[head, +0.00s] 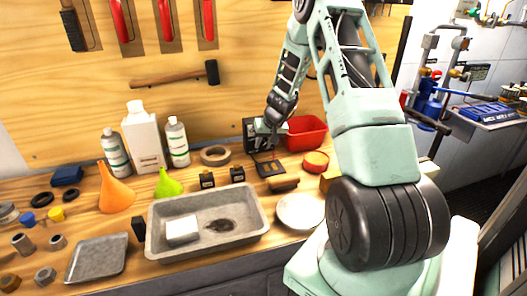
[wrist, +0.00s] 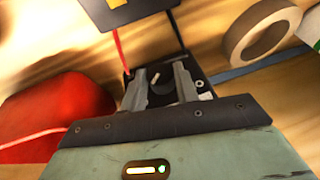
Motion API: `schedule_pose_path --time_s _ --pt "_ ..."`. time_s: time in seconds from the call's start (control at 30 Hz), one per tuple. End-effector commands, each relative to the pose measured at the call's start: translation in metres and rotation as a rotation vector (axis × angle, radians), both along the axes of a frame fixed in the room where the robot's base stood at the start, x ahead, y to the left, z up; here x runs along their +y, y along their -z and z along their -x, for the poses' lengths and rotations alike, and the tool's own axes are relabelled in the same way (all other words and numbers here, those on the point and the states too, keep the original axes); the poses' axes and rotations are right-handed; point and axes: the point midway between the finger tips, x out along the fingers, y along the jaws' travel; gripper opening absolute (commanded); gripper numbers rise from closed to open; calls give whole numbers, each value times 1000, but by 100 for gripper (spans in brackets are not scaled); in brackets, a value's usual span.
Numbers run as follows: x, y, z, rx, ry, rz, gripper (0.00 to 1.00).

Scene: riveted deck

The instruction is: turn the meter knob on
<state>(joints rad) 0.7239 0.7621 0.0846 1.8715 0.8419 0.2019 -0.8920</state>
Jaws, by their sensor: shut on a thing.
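The meter is a dark box standing against the wooden back wall in the head view (head: 250,130), partly hidden by my gripper (head: 264,140). In the wrist view the meter (wrist: 205,92) shows as a dark panel beyond the jaws, with a small screw or terminal on it. My gripper (wrist: 160,82) reaches the panel's front, its two grey fingers on either side of a dark round knob (wrist: 160,88). The gripper is shut on the knob. A small pale mark shows between the fingers; the knob's setting cannot be read.
A red bin (head: 306,133) stands right of the meter, also in the wrist view (wrist: 60,110). A tape roll (head: 215,155) lies left. Red and black leads run from the meter to a dark plate (head: 270,168). A grey tray (head: 158,236) and white bowl (head: 300,211) sit nearer.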

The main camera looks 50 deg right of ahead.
Motion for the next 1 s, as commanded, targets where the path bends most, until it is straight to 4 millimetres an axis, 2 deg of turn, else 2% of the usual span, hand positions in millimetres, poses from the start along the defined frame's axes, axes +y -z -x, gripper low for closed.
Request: schedule_pose_path --time_s 0.63,0.67,0.7,0.73,1.0 --pt "-1 0 0 -18 2 -30 8" --pt "-1 0 0 -19 2 -30 39" --pt "-1 0 0 -19 2 -30 50" --pt "-1 0 0 -19 2 -30 52" --pt "-1 -1 0 -19 1 -29 52"
